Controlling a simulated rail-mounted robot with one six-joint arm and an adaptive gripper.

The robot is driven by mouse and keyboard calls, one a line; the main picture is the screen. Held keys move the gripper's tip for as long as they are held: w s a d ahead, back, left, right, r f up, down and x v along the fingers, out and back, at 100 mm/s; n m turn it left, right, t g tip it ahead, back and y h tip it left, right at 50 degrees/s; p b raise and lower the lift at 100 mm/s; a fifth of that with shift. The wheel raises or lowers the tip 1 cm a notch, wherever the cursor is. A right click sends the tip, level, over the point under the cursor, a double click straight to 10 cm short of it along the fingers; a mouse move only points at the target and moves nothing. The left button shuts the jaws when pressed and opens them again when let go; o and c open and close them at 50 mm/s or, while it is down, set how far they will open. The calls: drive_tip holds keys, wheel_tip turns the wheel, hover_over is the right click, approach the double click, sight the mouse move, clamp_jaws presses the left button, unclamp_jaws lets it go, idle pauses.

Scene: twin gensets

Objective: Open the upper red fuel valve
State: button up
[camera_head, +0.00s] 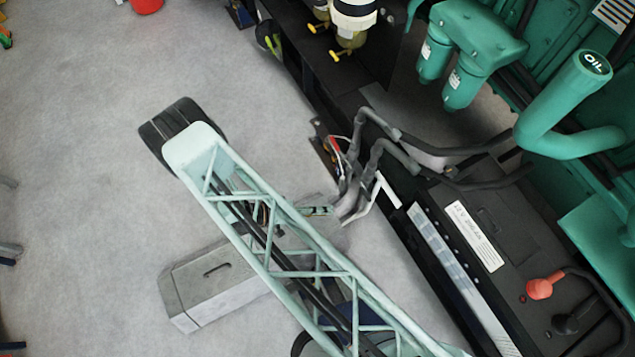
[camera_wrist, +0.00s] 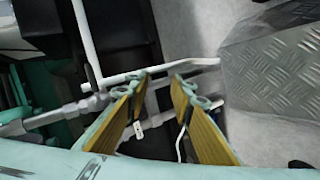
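A small red part (camera_head: 337,146), possibly a red valve handle, shows at the edge of the dark genset frame in the head view. It is partly hidden by grey hoses, so I cannot tell its position or whether it is the upper valve. No red handle shows in the wrist view. My gripper (camera_wrist: 166,84) is open, with its yellow-padded fingers apart and nothing visibly held. A white rod (camera_wrist: 122,79) runs across by the fingertips; I cannot tell if they touch.
Grey hoses (camera_head: 385,150) and a black battery (camera_head: 490,215) lie on the genset side. Yellow-handled valves (camera_head: 337,55) sit farther up.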

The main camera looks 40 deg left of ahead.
drive_tip(key=s+d+f+m+g, duration=0.1)
drive_tip(key=s+f+m+g, duration=0.1)
drive_tip(key=s+f, duration=0.2)
drive_tip(key=shift+s+d+g, duration=0.4)
drive_tip(key=shift+s, duration=0.2)
